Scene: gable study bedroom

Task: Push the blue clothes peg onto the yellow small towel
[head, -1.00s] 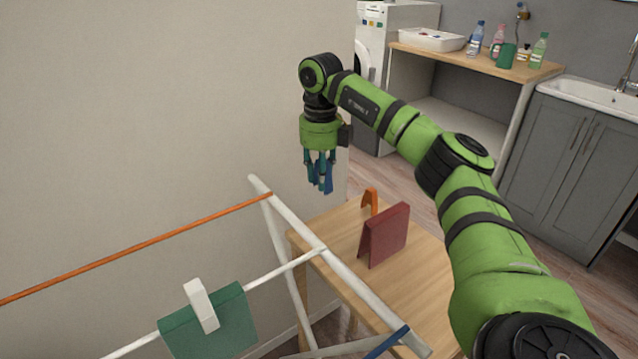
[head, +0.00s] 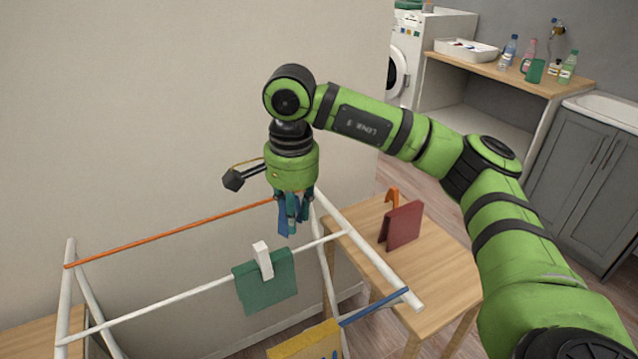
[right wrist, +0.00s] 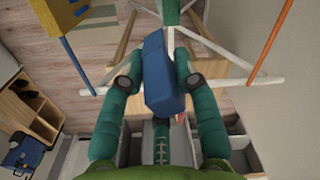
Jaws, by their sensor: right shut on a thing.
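The blue clothes peg (head: 283,222) is between the fingers of my right gripper (head: 294,217), which is shut on it above the white drying rack. In the right wrist view the peg (right wrist: 161,72) stands out between the two teal fingers. The yellow small towel (head: 303,344) hangs over the blue rail at the bottom of the head view, cut off by the frame edge. It also shows at the top left of the right wrist view (right wrist: 60,14). The peg is apart from the towel, higher and farther back. My left gripper is not in view.
A green towel (head: 267,287) with a white peg (head: 263,260) hangs on the rack's white middle rail. An orange rail (head: 170,233) runs along the wall side. A wooden table (head: 440,270) beside the rack holds a dark red folded piece (head: 402,227) and an orange peg (head: 392,195).

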